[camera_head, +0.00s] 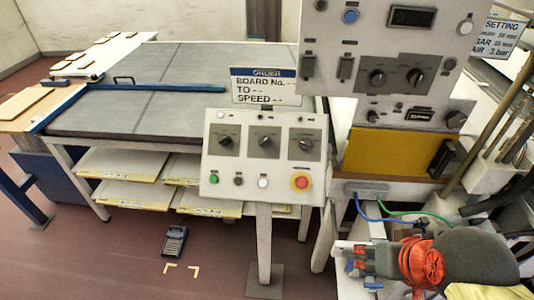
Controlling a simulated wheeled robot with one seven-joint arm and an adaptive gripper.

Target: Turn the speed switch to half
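A white control panel (263,190) stands on a post in the middle of the view. It carries three dark rotary switches side by side: a left one (226,142), a middle one (265,142) and a right one (305,144). Their labels are too small to read, so I cannot tell which is the speed switch or its setting. My gripper (345,258) is at the lower right, below and right of the panel, pointing left and apart from the switches. Its fingers are small and unclear, so I cannot tell if it is open or shut.
Below the switches are a green button (214,178) and a red emergency stop (301,182). An order sign (264,87) stands above the panel. A control cabinet (391,45) with more knobs is at upper right. A grey conveyor table (170,75) lies behind.

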